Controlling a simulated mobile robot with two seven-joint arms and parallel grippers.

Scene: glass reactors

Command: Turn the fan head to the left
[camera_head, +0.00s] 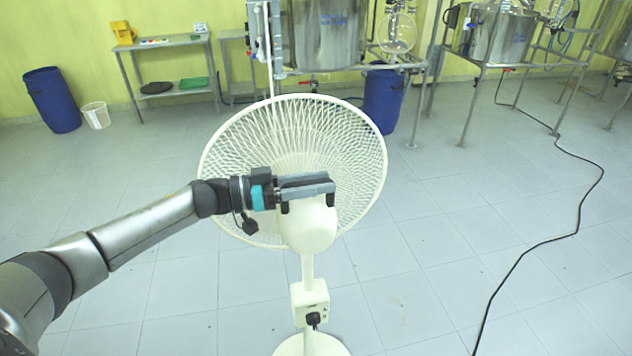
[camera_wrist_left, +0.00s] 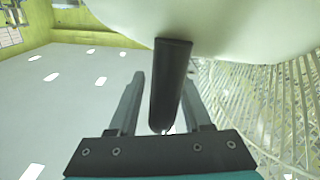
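The white fan head (camera_head: 308,228), a round cage with a motor housing behind it, stands on a pole in the middle of the head view. Its housing also fills the top of the left wrist view (camera_wrist_left: 235,25). A dark rod-like knob (camera_wrist_left: 172,85) sticks out from the housing. My left gripper (camera_head: 307,202) is at the top of the housing, in front of the cage. Its two fingers are open on either side of the knob, with gaps showing. In the head view the gripper hides the knob. My right gripper is not in view.
The fan's pole carries a control box (camera_head: 311,302) above a white base (camera_head: 312,345). Steel reactors (camera_head: 326,35) on frames stand behind, with blue bins (camera_head: 384,98) and a side table (camera_head: 165,42). A black cable (camera_head: 560,237) crosses the floor right. The nearby tiles are clear.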

